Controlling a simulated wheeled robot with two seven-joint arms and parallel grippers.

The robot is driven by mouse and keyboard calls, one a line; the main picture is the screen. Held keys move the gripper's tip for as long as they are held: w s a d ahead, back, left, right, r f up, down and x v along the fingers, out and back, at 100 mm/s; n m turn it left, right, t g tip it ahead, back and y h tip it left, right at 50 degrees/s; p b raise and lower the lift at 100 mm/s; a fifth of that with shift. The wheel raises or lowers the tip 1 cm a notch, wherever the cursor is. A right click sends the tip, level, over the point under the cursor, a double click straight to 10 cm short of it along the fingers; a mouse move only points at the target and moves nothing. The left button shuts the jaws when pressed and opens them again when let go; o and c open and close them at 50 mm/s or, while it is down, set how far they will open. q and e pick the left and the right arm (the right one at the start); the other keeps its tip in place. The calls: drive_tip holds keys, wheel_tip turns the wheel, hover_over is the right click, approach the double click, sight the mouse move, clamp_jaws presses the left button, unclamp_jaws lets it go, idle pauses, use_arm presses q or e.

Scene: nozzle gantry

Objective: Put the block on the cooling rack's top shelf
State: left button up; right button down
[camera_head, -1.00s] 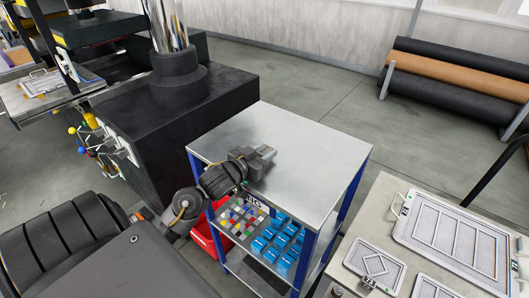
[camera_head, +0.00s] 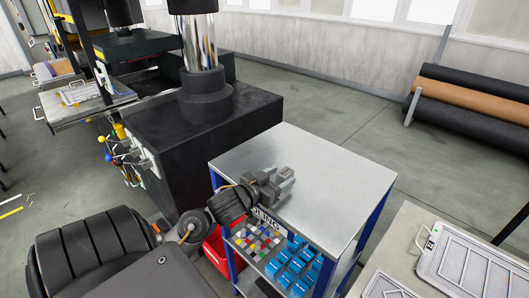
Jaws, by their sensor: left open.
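The cooling rack has blue posts and a bare steel top shelf (camera_head: 330,185), with a partly hidden label on its front edge. My left gripper (camera_head: 273,183) is open just over the front left part of that shelf. A small light grey block (camera_head: 286,173) appears to be at its fingertips, on the shelf. The grey of block and fingers blends, so I cannot tell whether they touch. My right gripper is out of view.
Lower in the rack are a tray of small coloured pieces (camera_head: 258,241) and several blue boxes (camera_head: 298,262). A red bin (camera_head: 217,250) is at its left. A black machine base (camera_head: 215,140) stands behind left. A table with framed plates (camera_head: 470,265) is at right.

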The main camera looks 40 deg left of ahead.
use_arm(q)
drive_tip(key=s, duration=0.6)
drive_tip(key=shift+r+b, duration=0.35)
drive_tip(key=shift+s+r+p, duration=0.3)
drive_tip(key=shift+s+p, duration=0.25)
drive_tip(key=shift+p, duration=0.05)
drive_tip(key=shift+s+d+p, duration=0.1)
drive_tip(key=shift+s+p, duration=0.25)
drive_tip(key=shift+s, duration=0.5)
